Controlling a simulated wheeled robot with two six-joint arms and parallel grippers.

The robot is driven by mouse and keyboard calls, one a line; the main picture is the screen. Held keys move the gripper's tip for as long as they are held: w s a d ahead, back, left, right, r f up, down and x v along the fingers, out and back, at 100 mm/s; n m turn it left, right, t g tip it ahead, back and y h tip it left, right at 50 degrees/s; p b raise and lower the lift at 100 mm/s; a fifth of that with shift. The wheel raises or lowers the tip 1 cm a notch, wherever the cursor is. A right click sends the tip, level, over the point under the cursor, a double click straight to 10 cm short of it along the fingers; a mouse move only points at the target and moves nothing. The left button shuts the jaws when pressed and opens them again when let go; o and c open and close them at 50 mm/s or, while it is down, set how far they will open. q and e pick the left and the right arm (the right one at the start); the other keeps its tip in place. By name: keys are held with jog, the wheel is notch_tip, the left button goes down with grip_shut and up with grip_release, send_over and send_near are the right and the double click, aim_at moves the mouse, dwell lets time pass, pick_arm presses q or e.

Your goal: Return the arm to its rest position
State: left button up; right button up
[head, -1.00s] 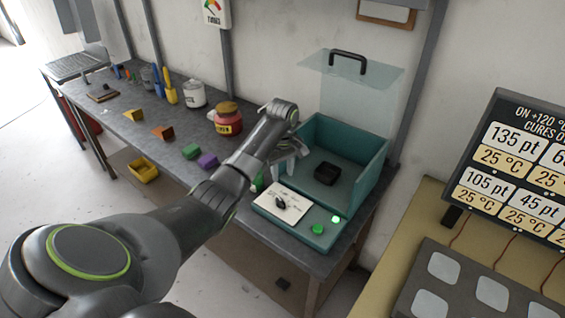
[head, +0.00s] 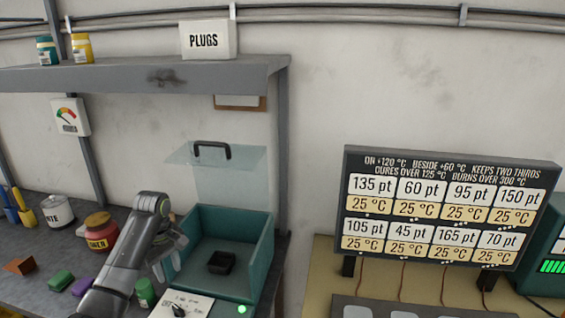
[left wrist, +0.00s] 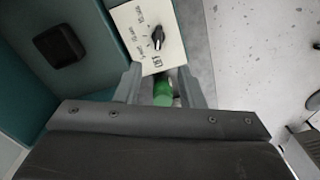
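My left arm reaches in from the bottom left of the head view. Its gripper (head: 170,258) hangs over the bench just left of the teal box, with its fingers pointing down. In the left wrist view the two fingers (left wrist: 160,85) stand apart, and a green cylinder (left wrist: 163,90) shows in the gap between them. In the head view this green cylinder (head: 146,292) stands on the bench below the gripper, apparently not gripped. My right gripper is in neither view.
The teal box (head: 262,250) holds a small black tray (head: 221,263), with a clear handled lid (head: 225,157) raised above. A dial panel (head: 185,306) is in front. A red jar (head: 97,232), coloured blocks and a white pot (head: 58,212) stand left. A display board (head: 445,205) stands right.

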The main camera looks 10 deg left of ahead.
pick_arm(q)
jog(key=s+d+f+m+t, duration=0.1)
jog(key=s+d+f+m, duration=0.15)
jog(key=s+f, duration=0.55)
jog(key=s+d+f+m, duration=0.2)
jog(key=s+f+m, duration=0.2)
jog(key=s+f, duration=0.45)
jog(key=s+d+r+m+t+y, duration=0.1)
jog(key=s+r+m, duration=0.2)
jog(key=s, duration=0.8)
jog(key=s+d+r+m+t+y, duration=0.1)
jog(key=s+r+m+t, duration=0.1)
jog(key=s, duration=0.9)
notch_tip(320, 180, down, 30)
jog(key=a+g+b, duration=0.2)
jog(key=b, duration=0.4)
jog(key=s+f+b, duration=0.2)
jog(key=s+f, duration=0.5)
jog(key=f, duration=0.3)
jog(key=s+d+f+g+h+b, duration=0.1)
jog(key=s+f+b, duration=0.2)
jog(key=s+f, duration=0.4)
notch_tip(320, 180, down, 4)
jog(key=shift+s+d+f, duration=0.1)
jog(key=shift+s+d, duration=0.2)
jog(key=shift+s, duration=0.05)
